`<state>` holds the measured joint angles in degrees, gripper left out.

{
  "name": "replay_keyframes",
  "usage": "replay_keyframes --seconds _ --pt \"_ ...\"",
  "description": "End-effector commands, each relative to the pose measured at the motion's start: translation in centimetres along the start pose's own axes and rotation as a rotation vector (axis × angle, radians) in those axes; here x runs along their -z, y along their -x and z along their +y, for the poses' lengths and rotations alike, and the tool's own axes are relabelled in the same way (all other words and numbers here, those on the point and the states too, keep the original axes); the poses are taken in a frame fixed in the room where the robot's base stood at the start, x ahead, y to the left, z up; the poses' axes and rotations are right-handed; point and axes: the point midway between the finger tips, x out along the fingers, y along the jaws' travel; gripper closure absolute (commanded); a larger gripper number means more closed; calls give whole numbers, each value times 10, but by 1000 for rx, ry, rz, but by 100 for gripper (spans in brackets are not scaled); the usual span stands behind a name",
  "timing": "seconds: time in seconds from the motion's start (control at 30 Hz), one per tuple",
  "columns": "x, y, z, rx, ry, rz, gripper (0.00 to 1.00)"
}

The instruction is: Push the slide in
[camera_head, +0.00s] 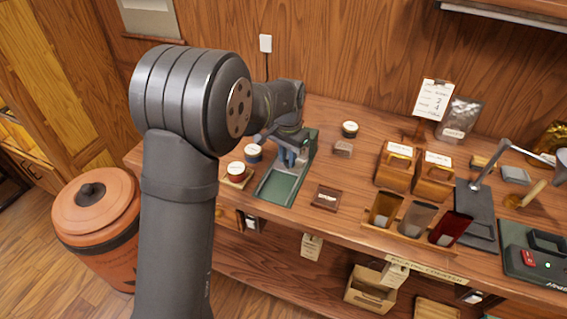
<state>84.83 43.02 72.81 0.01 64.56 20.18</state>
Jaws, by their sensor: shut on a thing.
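A green press (278,190) stands on the wooden counter, left of the middle. It has a long, low tray-like bed reaching towards the front edge and a taller upright part at the back. My gripper (288,158) is over the back half of the press, pointing down, with its fingers close together. It is shut on a small part of the press, which I take to be the slide; the fingers and arm hide most of that part. I cannot tell exactly how far in the slide sits.
Wooden boxes (395,165) and a rack of canisters (416,217) stand further right.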

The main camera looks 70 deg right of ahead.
Motion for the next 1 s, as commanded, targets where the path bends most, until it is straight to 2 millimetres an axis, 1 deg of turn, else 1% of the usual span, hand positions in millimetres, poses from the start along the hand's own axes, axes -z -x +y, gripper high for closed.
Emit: replay_keyframes --seconds 0.03,0.27,0.3,0.4,0.67,0.77,0.87,0.97,1.0 --pt "4 1 -1 3 0 9 100" --pt "5 1 -1 5 0 14 100" --pt "5 2 -1 5 0 15 74" --pt "4 1 -1 4 0 13 58" --pt "3 2 -1 3 0 9 58" --pt "3 7 -1 3 0 10 58" --pt "3 20 -1 4 0 11 58" --pt "3 40 -1 4 0 13 58" --pt "3 51 -1 4 0 13 58"
